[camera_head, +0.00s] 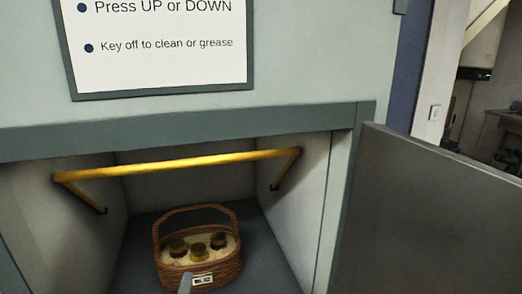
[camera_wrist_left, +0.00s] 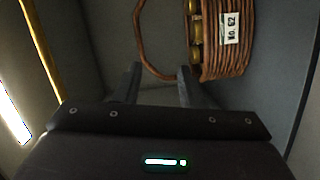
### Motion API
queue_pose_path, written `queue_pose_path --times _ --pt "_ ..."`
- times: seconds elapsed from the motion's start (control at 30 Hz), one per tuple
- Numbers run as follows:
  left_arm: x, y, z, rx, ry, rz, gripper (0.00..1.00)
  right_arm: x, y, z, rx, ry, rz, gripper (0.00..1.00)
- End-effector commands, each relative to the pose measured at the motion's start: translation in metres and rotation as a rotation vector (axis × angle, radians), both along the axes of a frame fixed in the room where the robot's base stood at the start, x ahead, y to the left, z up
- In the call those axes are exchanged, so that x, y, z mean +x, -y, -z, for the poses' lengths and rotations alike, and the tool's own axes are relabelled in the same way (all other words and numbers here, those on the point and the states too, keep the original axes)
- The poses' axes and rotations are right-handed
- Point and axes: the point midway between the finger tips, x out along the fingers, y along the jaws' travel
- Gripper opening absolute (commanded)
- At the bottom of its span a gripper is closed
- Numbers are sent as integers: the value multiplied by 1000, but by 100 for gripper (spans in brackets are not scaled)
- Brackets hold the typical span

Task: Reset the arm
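My left gripper (camera_wrist_left: 158,74) is open in the left wrist view, its two dark fingers apart with nothing clamped between them. My right gripper is out of view.
A yellow bar (camera_head: 180,164) crosses the compartment opening above the basket. Pale side walls (camera_head: 307,205) close it in on both sides. A grey door (camera_head: 430,220) stands open on the right. A printed sign (camera_head: 160,65) is above. Some dark floor (camera_head: 258,262) beside the basket is clear.

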Motion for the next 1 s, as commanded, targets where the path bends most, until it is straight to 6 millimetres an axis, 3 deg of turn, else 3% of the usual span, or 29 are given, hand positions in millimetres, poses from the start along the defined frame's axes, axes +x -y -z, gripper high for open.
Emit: queue_pose_path --times 0.17,0.37,0.6,1.0 --pt "-8 2 24 167 -149 86 36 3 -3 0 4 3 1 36" --pt "-32 3 62 441 -372 259 36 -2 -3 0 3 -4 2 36" --pt "-87 -9 109 839 -668 585 36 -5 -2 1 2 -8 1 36" --pt "-171 -42 140 1236 -966 1063 36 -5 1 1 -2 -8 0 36"
